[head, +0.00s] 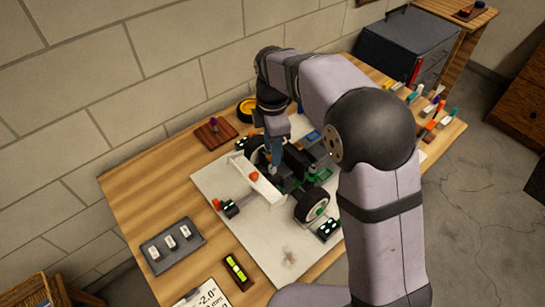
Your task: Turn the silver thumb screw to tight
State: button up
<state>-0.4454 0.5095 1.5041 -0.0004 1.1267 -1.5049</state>
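The RC racecar sits on a white mat (213,180) on the wooden table. Its white rear wing (262,187) carries a small orange piece (253,176). My gripper (273,168) points down over the car, just behind the wing. The fingertips are small and dark among the car parts, so I cannot tell if they are open or touching anything. I cannot make out the silver thumb screw. My arm hides part of the car's right side.
A grey tray with white pieces (172,243), a yellow-green level (237,272) and a clipboard (207,293) lie at the front left. A wooden block with a purple knob (214,125) and a yellow dish (247,108) stand near the wall. Colourful-handled items (432,118) are at the right.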

jog(key=shift+r, duration=0.6)
